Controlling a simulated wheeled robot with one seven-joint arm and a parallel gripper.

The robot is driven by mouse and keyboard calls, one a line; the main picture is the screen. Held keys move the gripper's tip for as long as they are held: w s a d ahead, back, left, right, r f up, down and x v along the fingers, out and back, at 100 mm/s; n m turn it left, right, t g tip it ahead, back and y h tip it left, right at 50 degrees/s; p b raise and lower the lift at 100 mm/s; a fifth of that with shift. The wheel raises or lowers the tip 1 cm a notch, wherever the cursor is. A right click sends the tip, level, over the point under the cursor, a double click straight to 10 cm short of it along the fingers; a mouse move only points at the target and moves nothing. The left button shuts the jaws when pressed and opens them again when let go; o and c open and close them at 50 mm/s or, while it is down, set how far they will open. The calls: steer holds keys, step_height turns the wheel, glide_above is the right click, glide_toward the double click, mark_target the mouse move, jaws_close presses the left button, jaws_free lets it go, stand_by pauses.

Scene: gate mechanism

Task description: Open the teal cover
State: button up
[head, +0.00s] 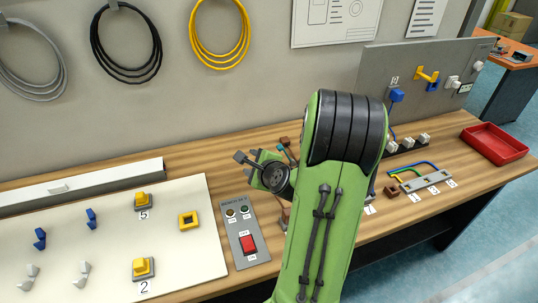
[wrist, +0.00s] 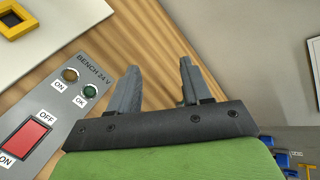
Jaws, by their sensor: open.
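My gripper (wrist: 160,78) is open and empty in the wrist view, with its two grey fingers apart over the wooden bench. In the head view it is partly hidden by my green arm, above the bench and behind the switch panel. A small teal piece (head: 289,154) shows just beside my arm in the head view, close to the gripper. Most of what it belongs to is hidden, and I cannot tell whether it is the cover. No teal cover shows in the wrist view.
A grey panel with a red switch (head: 248,243) lies on the bench left of my arm; it also shows in the wrist view (wrist: 30,137). A white board (head: 110,245) with yellow and blue parts lies further left. A red tray (head: 494,143) stands at the right end.

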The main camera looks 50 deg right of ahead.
mark_target(280, 147)
steer(key=s+d+f+m+h, duration=0.4)
steer(key=s+d+m, duration=0.3)
steer(key=d+m, duration=0.25)
steer(key=shift+g, duration=0.3)
steer(key=p+x, duration=0.1)
steer(key=x, duration=1.4)
steer(key=shift+w+r+p, duration=0.1)
steer(key=shift+w+p, duration=0.25)
steer(key=shift+w, duration=0.05)
steer(key=shift+c, duration=0.4)
jaws_close()
